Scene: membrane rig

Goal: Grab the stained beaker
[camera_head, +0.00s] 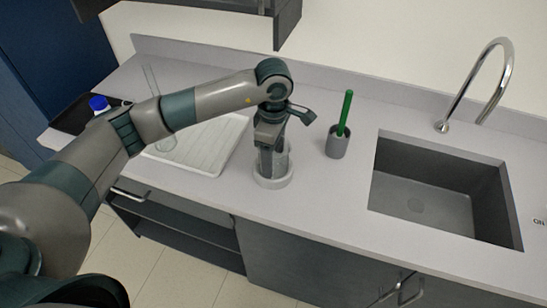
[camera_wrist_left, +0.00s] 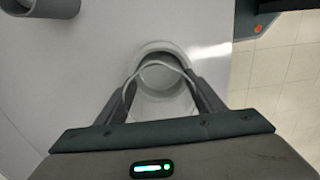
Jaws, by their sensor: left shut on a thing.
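The clear glass beaker (camera_head: 286,163) stands upright in a pale round ring-shaped holder (camera_head: 272,182) near the counter's front edge. My left gripper (camera_head: 271,148) points down at it from above and is shut on it. In the left wrist view, the fingers (camera_wrist_left: 163,88) lie on either side of the beaker's thin rim (camera_wrist_left: 158,60), with the pale holder (camera_wrist_left: 148,50) around its base. The fingers hide much of the beaker, and I cannot make out a stain. My right gripper is not in view.
A grey cup (camera_head: 337,143) with a green-handled brush (camera_head: 345,112) stands just right of the beaker. Farther right are a sink (camera_head: 430,190) and a tall faucet (camera_head: 485,85).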

